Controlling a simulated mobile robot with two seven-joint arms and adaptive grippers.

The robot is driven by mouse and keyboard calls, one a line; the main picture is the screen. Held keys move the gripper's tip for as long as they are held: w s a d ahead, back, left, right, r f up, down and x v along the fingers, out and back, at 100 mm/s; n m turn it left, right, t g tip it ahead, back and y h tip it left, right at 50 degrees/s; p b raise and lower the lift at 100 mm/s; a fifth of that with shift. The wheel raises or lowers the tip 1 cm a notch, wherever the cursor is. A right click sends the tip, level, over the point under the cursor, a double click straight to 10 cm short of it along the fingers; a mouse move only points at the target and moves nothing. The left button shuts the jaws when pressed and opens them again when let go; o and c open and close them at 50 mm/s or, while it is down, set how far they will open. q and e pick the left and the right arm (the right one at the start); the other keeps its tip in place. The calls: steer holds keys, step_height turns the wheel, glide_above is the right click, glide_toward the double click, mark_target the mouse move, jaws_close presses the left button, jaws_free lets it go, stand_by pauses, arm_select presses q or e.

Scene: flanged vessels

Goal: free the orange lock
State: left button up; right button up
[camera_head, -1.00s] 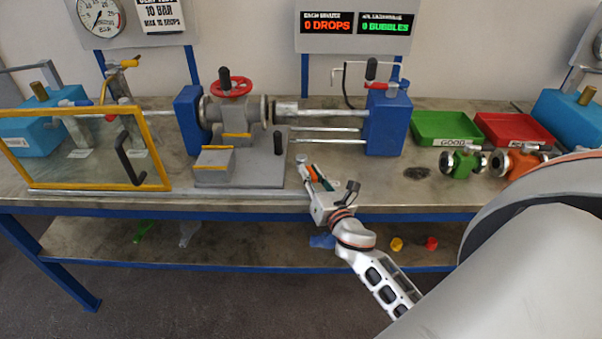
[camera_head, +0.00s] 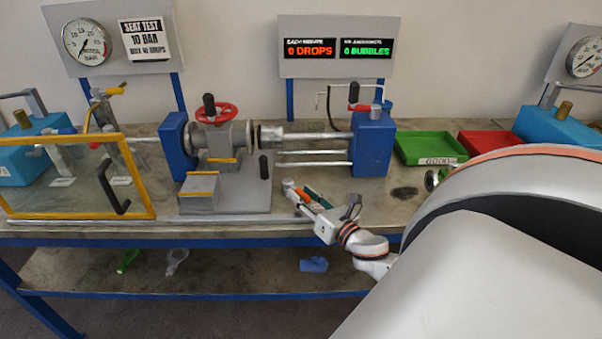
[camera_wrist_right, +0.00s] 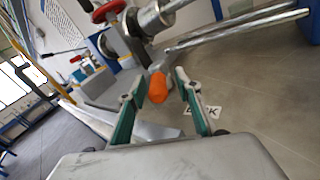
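The orange lock (camera_head: 303,195) shows as a small orange piece at the bench front, right of the grey vessel fixture (camera_head: 238,190). In the right wrist view the orange piece (camera_wrist_right: 157,87) has a rounded end and stands between the two teal fingers. My right gripper (camera_head: 307,196) is at the lock. In the wrist view its fingers (camera_wrist_right: 156,98) are parted, with gaps on both sides of the orange piece. The lower part of the lock is hidden. My left gripper is not in view.
The clamped vessel with a red handwheel (camera_head: 215,115) and steel rods (camera_head: 315,155) stand behind the lock. A yellow-framed clear guard (camera_head: 80,180) is at left. A green tray (camera_head: 425,147) and a red tray (camera_head: 487,143) are at right. My large white arm covers the lower right.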

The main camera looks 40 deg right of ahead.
steer(key=shift+r, duration=0.1)
steer(key=shift+a, duration=0.1)
steer(key=s+a, duration=0.1)
steer(key=s, duration=1.1)
steer(key=shift+a, duration=0.25)
